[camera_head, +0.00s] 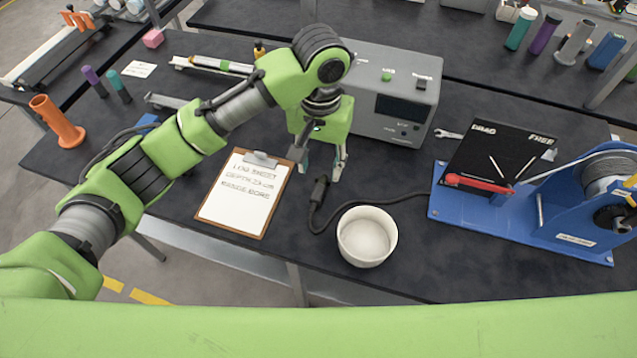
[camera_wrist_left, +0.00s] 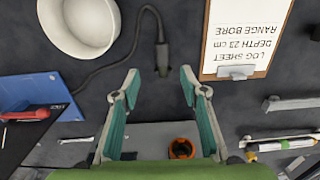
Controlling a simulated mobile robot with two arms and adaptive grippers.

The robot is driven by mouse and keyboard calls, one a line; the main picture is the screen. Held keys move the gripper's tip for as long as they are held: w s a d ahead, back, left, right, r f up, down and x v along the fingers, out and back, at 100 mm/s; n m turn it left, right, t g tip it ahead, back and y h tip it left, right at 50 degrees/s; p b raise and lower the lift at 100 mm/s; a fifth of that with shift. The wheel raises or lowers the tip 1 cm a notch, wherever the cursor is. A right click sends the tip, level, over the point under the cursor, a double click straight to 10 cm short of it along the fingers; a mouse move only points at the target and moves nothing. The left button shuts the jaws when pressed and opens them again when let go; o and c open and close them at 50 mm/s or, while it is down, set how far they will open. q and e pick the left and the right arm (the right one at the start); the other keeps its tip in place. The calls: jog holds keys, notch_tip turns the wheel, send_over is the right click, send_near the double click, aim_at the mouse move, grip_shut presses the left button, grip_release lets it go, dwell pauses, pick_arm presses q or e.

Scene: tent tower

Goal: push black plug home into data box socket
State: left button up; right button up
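The black plug (camera_head: 320,190) lies on the dark table in front of the grey data box (camera_head: 394,92), with its cable curving off to the right. In the left wrist view, the plug (camera_wrist_left: 162,58) lies just beyond the fingertips, roughly between them in the picture. My left gripper (camera_head: 321,168) points down near the plug; its two fingers (camera_wrist_left: 159,76) are spread and nothing is between them. The wrist view shows an orange-rimmed dark round opening (camera_wrist_left: 182,148) by the grey box (camera_wrist_left: 150,137); whether it is the socket I cannot tell. My right gripper is not in view.
A clipboard (camera_head: 222,205) lies left of the plug and a white bowl (camera_head: 366,238) stands close on its right. A blue stand with a cable reel (camera_head: 605,92) is at the right. A wrench (camera_head: 447,133) lies right of the box.

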pick_arm(q)
send_over(319, 190)
jog(key=f, duration=0.4)
jog(key=shift+s+d+f+p, duration=0.15)
jog(key=shift+s+f+p, duration=0.15)
jog(key=shift+s, duration=0.1)
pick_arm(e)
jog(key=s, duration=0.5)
pick_arm(q)
jog(key=f, duration=0.1)
jog(key=f+p, duration=0.1)
jog(key=f, duration=0.1)
jog(key=shift+w+a, duration=0.25)
jog(key=shift+w, duration=0.05)
jog(key=shift+w+f+p, duration=0.1)
jog(key=shift+f+p, duration=0.35)
jog(key=shift+f, duration=1.05)
grip_shut()
jog(key=shift+r, duration=0.1)
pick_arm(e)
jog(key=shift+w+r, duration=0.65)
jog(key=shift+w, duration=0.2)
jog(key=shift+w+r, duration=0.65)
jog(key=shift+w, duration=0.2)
